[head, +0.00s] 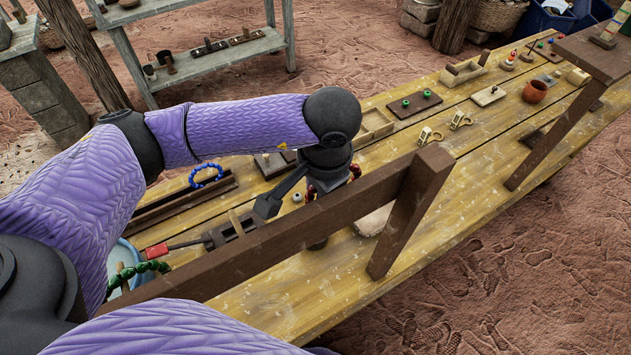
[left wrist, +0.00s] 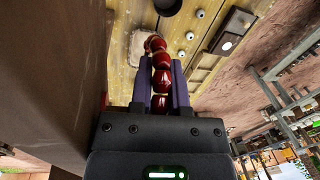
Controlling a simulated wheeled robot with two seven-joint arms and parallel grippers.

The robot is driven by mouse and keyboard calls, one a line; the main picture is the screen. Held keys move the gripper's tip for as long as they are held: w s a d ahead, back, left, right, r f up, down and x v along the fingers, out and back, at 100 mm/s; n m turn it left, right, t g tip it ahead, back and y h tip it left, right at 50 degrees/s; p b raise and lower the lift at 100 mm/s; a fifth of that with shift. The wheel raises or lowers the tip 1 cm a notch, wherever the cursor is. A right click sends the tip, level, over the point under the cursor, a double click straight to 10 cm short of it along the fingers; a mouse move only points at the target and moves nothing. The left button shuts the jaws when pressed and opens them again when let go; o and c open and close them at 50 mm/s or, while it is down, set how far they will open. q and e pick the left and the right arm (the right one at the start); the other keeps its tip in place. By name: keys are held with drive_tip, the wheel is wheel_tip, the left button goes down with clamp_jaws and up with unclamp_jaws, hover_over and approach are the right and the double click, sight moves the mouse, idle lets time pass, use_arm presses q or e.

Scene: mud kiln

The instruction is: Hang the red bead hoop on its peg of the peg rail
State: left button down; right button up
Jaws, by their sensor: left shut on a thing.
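The red bead hoop shows in part in the head view (head: 355,171), behind the rail's upper edge. In the left wrist view its red beads (left wrist: 161,80) stand in a line between my two fingers. My left gripper (head: 329,184) is shut on it, just behind the brown peg rail (head: 300,225); its fingers show in the left wrist view (left wrist: 163,75). Light wooden pegs (head: 236,222) show at the rail's far side. A green bead hoop (head: 140,273) is at the rail's left end. I cannot tell whether the red hoop touches a peg. My right gripper is not in view.
A blue bead hoop (head: 206,175) is on the far left of the yellow plank table (head: 460,160). A rail leg (head: 400,220) stands right of my gripper. Trays, small boards and a clay pot (head: 535,91) lie farther right.

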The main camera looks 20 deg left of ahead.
use_arm(q)
drive_tip(key=shift+s+d+f, duration=0.15)
drive_tip(key=c, duration=0.5)
unclamp_jaws()
